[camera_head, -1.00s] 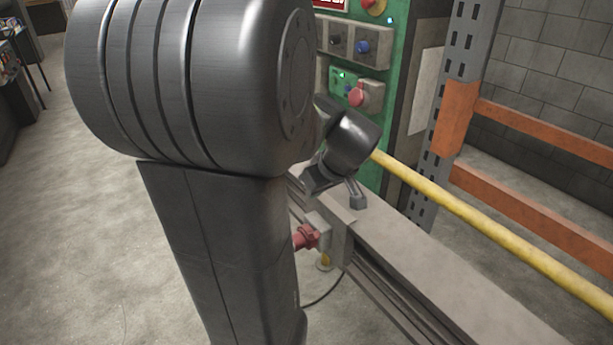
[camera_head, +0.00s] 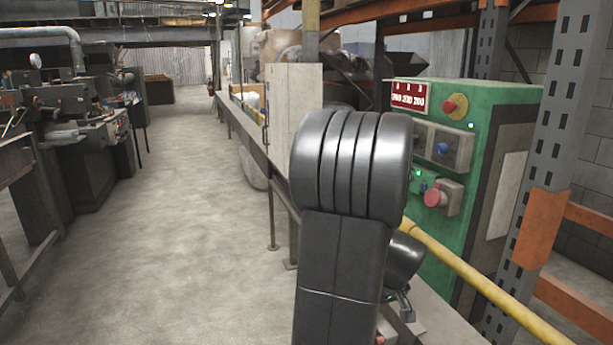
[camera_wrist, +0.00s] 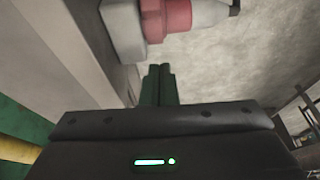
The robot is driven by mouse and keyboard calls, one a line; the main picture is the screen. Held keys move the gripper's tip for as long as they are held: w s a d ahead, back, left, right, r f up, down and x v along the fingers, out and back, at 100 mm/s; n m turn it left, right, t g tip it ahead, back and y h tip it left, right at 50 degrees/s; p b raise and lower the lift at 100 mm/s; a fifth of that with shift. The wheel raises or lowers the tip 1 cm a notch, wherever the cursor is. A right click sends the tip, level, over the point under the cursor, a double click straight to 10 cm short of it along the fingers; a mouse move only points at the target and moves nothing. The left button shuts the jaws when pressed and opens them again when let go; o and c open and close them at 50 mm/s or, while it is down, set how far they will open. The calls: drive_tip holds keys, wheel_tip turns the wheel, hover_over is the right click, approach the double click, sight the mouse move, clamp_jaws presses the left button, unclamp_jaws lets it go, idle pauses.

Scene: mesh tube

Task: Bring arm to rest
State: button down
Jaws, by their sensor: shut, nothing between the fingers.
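My arm (camera_head: 350,165), dark grey metal, stands folded in the lower middle of the head view. Its thick elbow is at the top and a wrist link (camera_head: 405,258) shows behind it at the right. My gripper (camera_wrist: 158,84) points away from the wrist camera with its two dark fingers together and empty. In the head view the gripper is mostly hidden behind the arm. A red fitting (camera_wrist: 166,18) on a grey block is beyond the fingertips in the wrist view, apart from them as far as I can tell.
A green control cabinet (camera_head: 455,235) with buttons stands right of my arm. A yellow rail (camera_head: 480,285) and a perforated post (camera_head: 555,150) with orange beams are at the right. Machines (camera_head: 80,130) line the left. The concrete floor (camera_head: 190,220) between is clear.

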drive_tip(key=shift+w+a+f+g+h+p, duration=0.1)
drive_tip(key=shift+w+f+g+h+p, duration=0.2)
drive_tip(key=shift+g+p, duration=0.8)
drive_tip(key=shift+w+a+f+g+h+p, duration=0.1)
drive_tip(key=shift+w+f+g+h+p, duration=0.35)
drive_tip(key=shift+p, duration=1.15)
drive_tip(key=g+p, duration=0.1)
drive_tip(key=g+h+p, duration=0.1)
drive_tip(key=p, duration=0.1)
drive_tip(key=shift+w+a+f, duration=0.1)
drive_tip(key=shift+f, duration=0.15)
drive_tip(key=shift+w+f+g+p, duration=0.2)
drive_tip(key=shift+g+p, duration=0.1)
drive_tip(key=shift+g, duration=0.05)
drive_tip(key=shift+h, duration=0.25)
drive_tip(key=shift+s, duration=0.1)
